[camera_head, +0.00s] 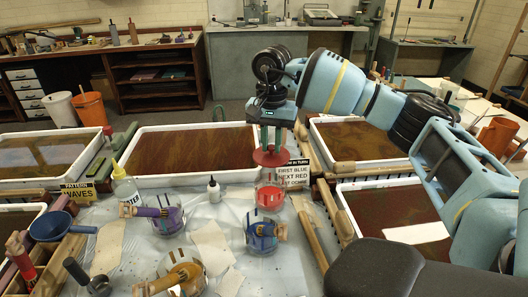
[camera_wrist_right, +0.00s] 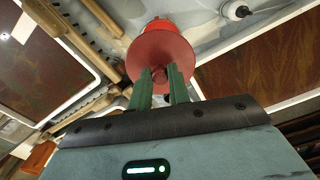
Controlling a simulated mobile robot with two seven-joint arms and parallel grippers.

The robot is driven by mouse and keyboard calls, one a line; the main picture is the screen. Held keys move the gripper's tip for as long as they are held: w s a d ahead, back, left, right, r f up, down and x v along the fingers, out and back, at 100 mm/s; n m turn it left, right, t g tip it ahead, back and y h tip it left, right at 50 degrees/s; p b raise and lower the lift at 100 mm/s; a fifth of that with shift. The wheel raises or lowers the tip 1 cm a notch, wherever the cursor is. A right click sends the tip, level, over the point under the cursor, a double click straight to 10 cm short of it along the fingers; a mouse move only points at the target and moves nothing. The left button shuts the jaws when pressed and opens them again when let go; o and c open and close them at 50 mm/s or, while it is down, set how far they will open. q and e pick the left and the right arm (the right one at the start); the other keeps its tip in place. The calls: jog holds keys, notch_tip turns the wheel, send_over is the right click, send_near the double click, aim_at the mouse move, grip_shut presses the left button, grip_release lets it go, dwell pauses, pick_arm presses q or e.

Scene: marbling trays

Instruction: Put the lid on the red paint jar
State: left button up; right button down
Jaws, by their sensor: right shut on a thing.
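The red paint jar (camera_head: 270,196) is a clear jar with red paint, standing open on the covered table below my right gripper. My right gripper (camera_head: 271,146) points down and is shut on the knob of the round red lid (camera_head: 272,158). The lid hangs just above the jar, and a small gap shows between them in the head view. In the right wrist view the lid (camera_wrist_right: 163,57) is between the fingertips (camera_wrist_right: 160,75), and the red jar (camera_wrist_right: 157,25) shows beyond it, partly hidden by the lid. My left gripper is not in view.
A blue jar (camera_head: 262,236), a purple jar (camera_head: 168,221) and an orange jar (camera_head: 186,270) stand nearby. A sign (camera_head: 294,174) stands close behind the red jar. Marbling trays (camera_head: 193,180) lie behind.

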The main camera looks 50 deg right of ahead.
aim_at(271, 155)
jog(key=shift+w+f+b, duration=0.1)
jog(key=shift+f+b, duration=0.2)
jog(key=shift+f, duration=0.55)
jog(key=shift+f, duration=0.1)
jog(key=shift+f+b, duration=0.75)
jog(key=shift+b, duration=0.05)
notch_tip(271, 155, down, 2)
jog(key=shift+f+b, duration=0.1)
jog(key=shift+b, duration=0.95)
jog(key=shift+f+b, duration=0.3)
jog(key=shift+b, duration=0.05)
jog(key=shift+f, duration=0.9)
